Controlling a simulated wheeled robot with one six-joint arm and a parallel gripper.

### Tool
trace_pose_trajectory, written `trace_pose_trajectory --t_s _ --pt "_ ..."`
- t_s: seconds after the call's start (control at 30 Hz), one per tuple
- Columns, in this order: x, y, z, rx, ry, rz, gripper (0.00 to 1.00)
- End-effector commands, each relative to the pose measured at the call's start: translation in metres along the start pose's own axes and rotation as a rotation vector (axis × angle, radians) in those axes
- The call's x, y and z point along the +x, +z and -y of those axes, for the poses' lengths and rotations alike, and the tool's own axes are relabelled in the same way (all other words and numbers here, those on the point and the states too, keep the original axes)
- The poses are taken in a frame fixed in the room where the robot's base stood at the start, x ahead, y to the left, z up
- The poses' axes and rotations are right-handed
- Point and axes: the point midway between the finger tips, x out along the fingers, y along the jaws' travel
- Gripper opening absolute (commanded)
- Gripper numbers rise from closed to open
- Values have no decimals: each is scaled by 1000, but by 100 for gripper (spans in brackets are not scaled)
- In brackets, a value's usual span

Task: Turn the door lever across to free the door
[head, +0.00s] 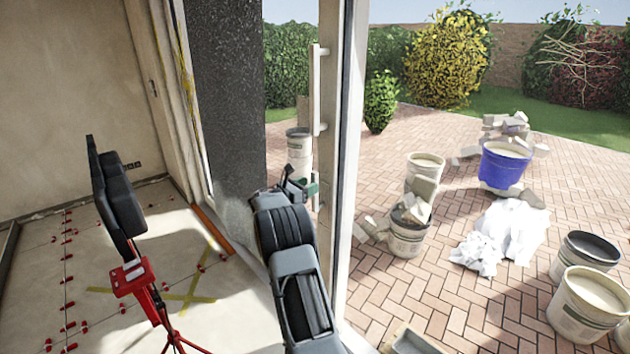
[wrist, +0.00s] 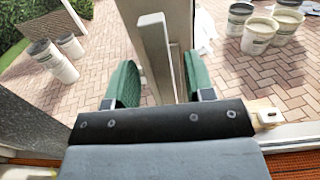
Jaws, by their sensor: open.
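The door (head: 355,130) is a pale upright frame with glass. A white upright bar handle (head: 316,90) is on it, above my gripper (head: 304,186) in the head view. In the wrist view, a pale upright lever bar (wrist: 154,60) stands between the two green fingers of my gripper (wrist: 160,82). The fingers are apart, one on each side of the bar, with a visible gap on the left. I cannot tell whether the right finger touches anything. The lower end of the bar is hidden behind my gripper body.
A dark speckled panel (head: 222,100) stands left of the door. A red tripod with a black-topped stand (head: 133,277) is on the indoor floor at left. Outside on the brick paving are several buckets, a blue bucket (head: 503,168) and a white sheet (head: 500,236).

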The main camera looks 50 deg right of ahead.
Motion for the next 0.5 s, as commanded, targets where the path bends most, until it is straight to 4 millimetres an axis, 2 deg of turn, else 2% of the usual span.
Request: trace_pose_trajectory --t_s 0.2,0.5 --pt "24 1 0 0 0 1 49" --pt "33 0 0 0 1 0 49"
